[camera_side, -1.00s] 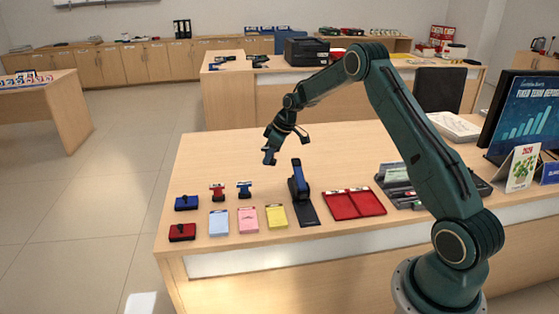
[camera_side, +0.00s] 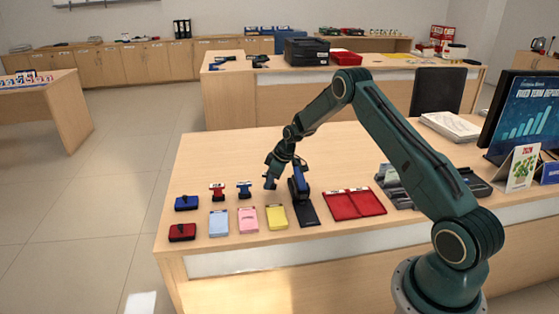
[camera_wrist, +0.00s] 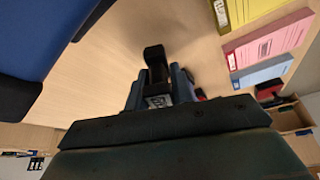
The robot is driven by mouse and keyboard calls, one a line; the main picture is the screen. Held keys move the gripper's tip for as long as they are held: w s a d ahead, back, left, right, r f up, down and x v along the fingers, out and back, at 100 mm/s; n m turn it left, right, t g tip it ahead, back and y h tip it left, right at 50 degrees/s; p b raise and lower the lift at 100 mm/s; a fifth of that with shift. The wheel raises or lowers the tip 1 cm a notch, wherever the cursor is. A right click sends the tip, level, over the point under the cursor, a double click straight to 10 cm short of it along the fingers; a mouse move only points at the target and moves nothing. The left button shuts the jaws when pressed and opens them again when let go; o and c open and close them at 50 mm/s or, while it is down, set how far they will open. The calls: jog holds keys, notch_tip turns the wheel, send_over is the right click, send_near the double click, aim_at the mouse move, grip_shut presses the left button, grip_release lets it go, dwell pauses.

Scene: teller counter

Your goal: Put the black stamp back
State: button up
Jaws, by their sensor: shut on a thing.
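The black stamp (camera_wrist: 154,62) is between the fingers of my gripper (camera_wrist: 158,88) in the wrist view. Its dark block sticks out past the fingertips, and a small white label shows on it. My gripper (camera_side: 271,182) is shut on it. In the side view my gripper is low over the counter, just left of the blue stapler-like device and behind the yellow pad. The stamp is too small and dark there to make out clearly. A red stamp (camera_side: 217,191) and a blue stamp (camera_side: 244,189) stand in a row to the left of my gripper.
The blue device (camera_side: 298,184) stands close on my gripper's right. In front are yellow (camera_side: 277,217), pink (camera_side: 248,220) and light blue (camera_side: 219,223) pads. Blue (camera_side: 186,203) and red (camera_side: 181,232) ink pads lie left; a red folder (camera_side: 354,204) lies right.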

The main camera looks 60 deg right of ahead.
jog(key=shift+f, duration=1.15)
jog(key=shift+f, duration=0.15)
jog(key=o, duration=0.8)
jog(key=v, duration=1.2)
jog(key=shift+s+d, duration=0.1)
